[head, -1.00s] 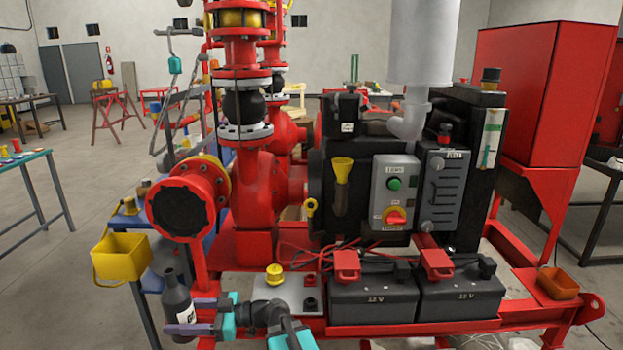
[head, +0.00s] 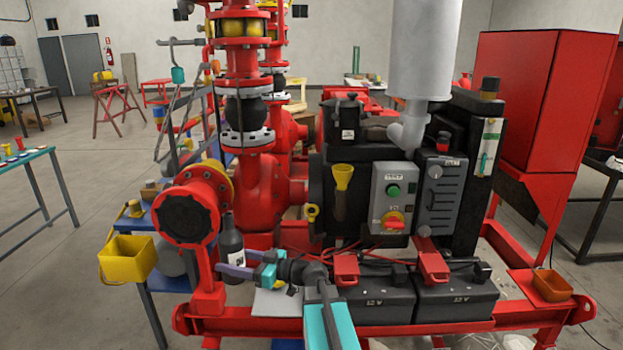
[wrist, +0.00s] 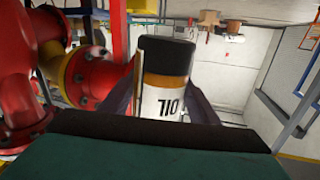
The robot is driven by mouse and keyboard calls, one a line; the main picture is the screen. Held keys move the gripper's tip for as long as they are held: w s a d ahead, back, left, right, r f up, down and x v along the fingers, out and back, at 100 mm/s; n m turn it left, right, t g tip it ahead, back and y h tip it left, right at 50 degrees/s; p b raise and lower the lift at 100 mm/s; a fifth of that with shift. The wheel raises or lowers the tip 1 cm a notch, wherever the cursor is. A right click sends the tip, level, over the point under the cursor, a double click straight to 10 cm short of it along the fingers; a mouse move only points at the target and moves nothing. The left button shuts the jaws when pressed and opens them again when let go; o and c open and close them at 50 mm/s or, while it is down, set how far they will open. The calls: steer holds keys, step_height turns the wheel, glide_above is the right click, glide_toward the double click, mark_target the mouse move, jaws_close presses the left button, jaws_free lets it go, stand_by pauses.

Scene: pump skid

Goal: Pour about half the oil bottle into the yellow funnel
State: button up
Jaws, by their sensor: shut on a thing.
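The oil bottle (head: 231,244) is dark with a white label and stands about upright in the head view, beside the red pump flange. My gripper (head: 236,270) is shut on it from the right. In the wrist view the bottle (wrist: 165,90) sits between the two fingers, with its "OIL" label and dark end showing. The yellow funnel (head: 342,177) stands upright on the dark engine block, to the right of and higher than the bottle in the head view. The inside of the funnel cannot be seen.
A red pump with a round flange (head: 187,213) stands close left of the bottle. A control box (head: 393,197) is right of the funnel. Two batteries (head: 371,299) sit on the red skid frame. A yellow bucket (head: 130,259) hangs at left.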

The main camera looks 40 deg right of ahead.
steer(key=s+d+r+m+t+h+p, duration=0.1)
steer(key=d+r+m+h+p, duration=0.1)
steer(key=d+r, duration=0.3)
steer(key=s+d+r+m+t+h+p, duration=0.1)
steer(key=d+r+m+h+p, duration=0.2)
steer(key=d, duration=1)
steer(key=s+d+r+m+t+h+p, duration=0.1)
steer(key=d+r+m+h+p, duration=0.1)
steer(key=d+r, duration=0.7)
steer(key=shift+s+h+p, duration=0.25)
steer(key=shift+h+p, duration=0.45)
steer(key=shift+p, duration=0.25)
steer(key=shift+m, duration=0.5)
steer(key=d+m, duration=0.1)
steer(key=m, duration=0.1)
steer(key=d+m, duration=0.1)
steer(key=m, duration=0.1)
steer(key=d+m, duration=0.1)
steer(key=m, duration=0.1)
steer(key=shift+w+f, duration=0.1)
steer(key=shift+w, duration=0.05)
steer(key=shift+a+r+m+p, duration=0.6)
steer(key=shift+m+p, duration=0.4)
steer(key=shift+p, duration=3.1)
